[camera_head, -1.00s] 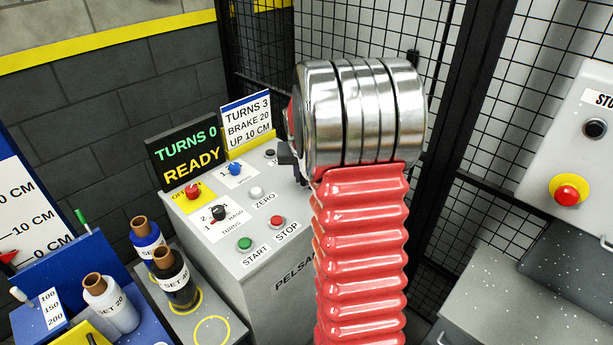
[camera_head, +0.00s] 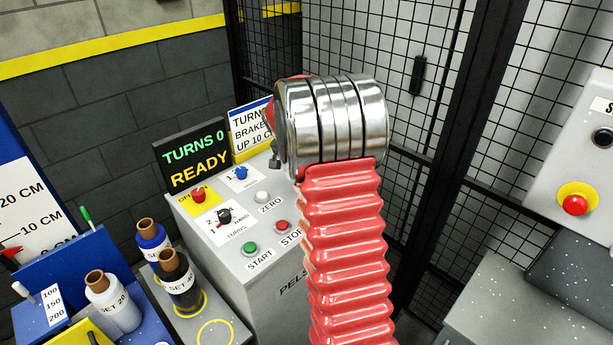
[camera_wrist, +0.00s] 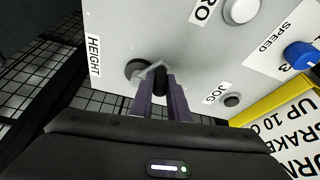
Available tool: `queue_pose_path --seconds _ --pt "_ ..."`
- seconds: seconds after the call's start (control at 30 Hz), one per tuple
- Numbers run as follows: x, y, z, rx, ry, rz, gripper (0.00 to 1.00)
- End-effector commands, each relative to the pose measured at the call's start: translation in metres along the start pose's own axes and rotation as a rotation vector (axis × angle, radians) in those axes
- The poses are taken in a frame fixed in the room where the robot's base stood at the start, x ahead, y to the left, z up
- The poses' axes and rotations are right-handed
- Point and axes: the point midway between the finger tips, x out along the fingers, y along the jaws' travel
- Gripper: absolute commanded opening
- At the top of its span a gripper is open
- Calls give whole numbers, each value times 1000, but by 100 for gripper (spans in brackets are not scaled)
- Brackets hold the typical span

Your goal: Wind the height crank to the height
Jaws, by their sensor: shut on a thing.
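The height crank (camera_wrist: 136,68) is on the grey panel beside the HEIGHT label (camera_wrist: 95,55). It has a dark round hub, a pale arm and a black handle (camera_wrist: 160,80). My gripper (camera_wrist: 160,88) is shut on that black handle. In the head view my arm hides the crank and the gripper fingers. A height scale (camera_head: 28,215) stands at the far left, with a red pointer (camera_head: 10,254) near its low end, by the 0 CM mark; I cannot read it exactly. The sign (camera_head: 250,128), partly hidden by my arm, includes UP 10 CM.
The grey console (camera_head: 255,285) carries START, STOP and ZERO buttons. Its display (camera_head: 192,160) reads TURNS 0, READY. Labelled bottles (camera_head: 178,285) stand at left. A mesh fence (camera_head: 440,130) is behind, and a red stop button (camera_head: 574,205) is at right.

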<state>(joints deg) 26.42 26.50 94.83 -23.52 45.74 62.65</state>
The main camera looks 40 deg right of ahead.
Motion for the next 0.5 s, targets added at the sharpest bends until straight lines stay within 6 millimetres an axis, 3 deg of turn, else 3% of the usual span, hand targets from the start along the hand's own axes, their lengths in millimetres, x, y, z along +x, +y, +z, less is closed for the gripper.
queue_pose_path --seconds 0.5 --pt "1 -8 -3 93 0 30 0"
